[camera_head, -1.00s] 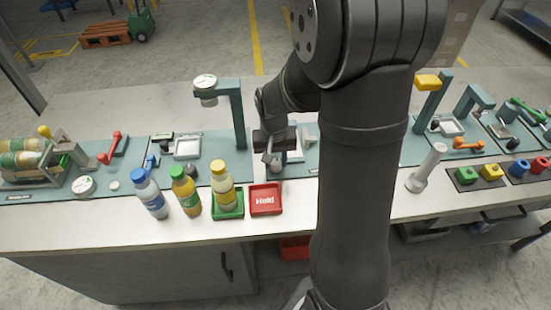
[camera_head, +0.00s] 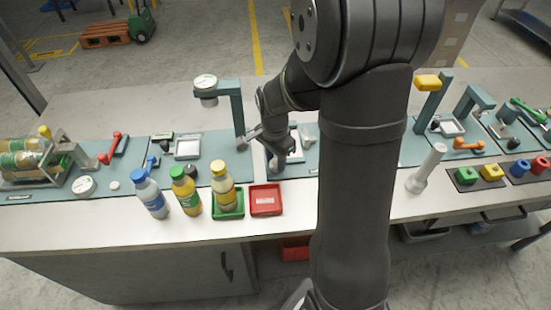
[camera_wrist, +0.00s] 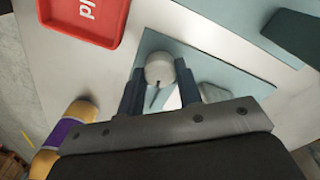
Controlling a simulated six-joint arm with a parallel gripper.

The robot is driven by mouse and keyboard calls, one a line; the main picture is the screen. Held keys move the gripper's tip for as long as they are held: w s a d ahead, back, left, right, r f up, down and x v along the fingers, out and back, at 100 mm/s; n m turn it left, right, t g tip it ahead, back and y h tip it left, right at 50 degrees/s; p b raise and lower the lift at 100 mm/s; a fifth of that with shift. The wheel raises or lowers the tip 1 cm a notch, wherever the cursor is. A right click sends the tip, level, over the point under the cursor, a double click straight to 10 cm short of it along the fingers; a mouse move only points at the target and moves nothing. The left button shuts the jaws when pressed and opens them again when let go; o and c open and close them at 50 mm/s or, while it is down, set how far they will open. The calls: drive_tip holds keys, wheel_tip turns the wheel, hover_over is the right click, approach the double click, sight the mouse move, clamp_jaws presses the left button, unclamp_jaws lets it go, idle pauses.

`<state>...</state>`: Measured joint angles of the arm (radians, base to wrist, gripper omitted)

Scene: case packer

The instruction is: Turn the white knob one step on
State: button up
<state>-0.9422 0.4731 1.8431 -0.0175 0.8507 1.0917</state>
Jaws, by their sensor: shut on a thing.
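The white knob (camera_wrist: 160,67) is round and pale, with a dark pointer line at its near side in the wrist view. It sits on a teal panel, between the two dark fingers of my gripper (camera_wrist: 161,77). My gripper is shut on the knob, one finger on each side. In the head view my gripper (camera_head: 277,160) reaches down to the teal panel just behind the red tray, and it mostly hides the knob there.
The red tray (camera_head: 266,212) lies close in front of the knob. A yellow-capped bottle (camera_head: 223,186) stands in a green tray (camera_head: 229,213) beside it. A teal post (camera_head: 238,118) with a round gauge (camera_head: 205,82) rises to the left of my gripper.

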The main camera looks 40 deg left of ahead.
sight(275, 161)
drive_tip(key=shift+m, duration=0.8)
drive_tip(key=o, duration=1)
drive_tip(key=shift+r, duration=0.1)
drive_tip(key=r, duration=1.7)
drive_tip(key=shift+w+a+r, duration=0.1)
drive_tip(key=shift+a+r, duration=0.05)
drive_tip(key=shift+a, duration=0.05)
